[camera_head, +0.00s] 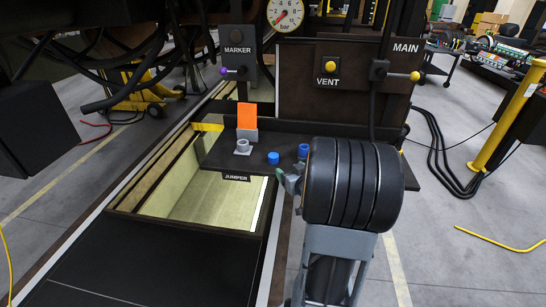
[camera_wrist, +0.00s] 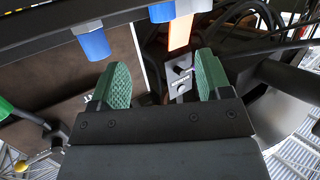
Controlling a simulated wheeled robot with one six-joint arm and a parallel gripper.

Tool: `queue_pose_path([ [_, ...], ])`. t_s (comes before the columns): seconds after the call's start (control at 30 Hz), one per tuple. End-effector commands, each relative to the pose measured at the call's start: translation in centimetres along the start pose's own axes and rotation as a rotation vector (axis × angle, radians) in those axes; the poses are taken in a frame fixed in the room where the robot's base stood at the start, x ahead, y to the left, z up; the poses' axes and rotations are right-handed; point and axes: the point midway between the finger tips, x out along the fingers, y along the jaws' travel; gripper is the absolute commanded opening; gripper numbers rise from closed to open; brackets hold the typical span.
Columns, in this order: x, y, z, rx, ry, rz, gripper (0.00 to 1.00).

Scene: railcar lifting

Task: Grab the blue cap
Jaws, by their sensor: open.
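Two blue caps are in view. In the head view one short blue cap (camera_head: 273,158) stands on the dark shelf (camera_head: 222,160) above the JUMPER label. The other blue cap (camera_head: 303,150) is farther right, beside my black wrist, partly hidden. The wrist view shows two blue pieces, one at upper left (camera_wrist: 95,42) and one at top centre (camera_wrist: 162,12). My gripper (camera_head: 289,182) is at the shelf's front edge, below and between the caps. In the wrist view its green-padded fingers (camera_wrist: 162,80) are spread with nothing gripped between them; both blue pieces lie beyond the fingertips.
A grey fitting (camera_head: 243,147) and an orange plate (camera_head: 247,116) stand left of the caps. A dark panel with the yellow VENT knob (camera_head: 330,67) rises behind. An open pit (camera_head: 205,190) lies left, and a yellow post (camera_head: 510,115) stands right.

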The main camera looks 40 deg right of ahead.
Motion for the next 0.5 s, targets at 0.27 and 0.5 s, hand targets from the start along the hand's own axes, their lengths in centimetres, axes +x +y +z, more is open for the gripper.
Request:
queue_pose_path([
  [0.27,3.1,0.1,-0.1,0.021,0.040,-0.035,0.71],
  [0.5,6.9,0.1,-0.3,0.020,0.040,-0.032,0.71],
])
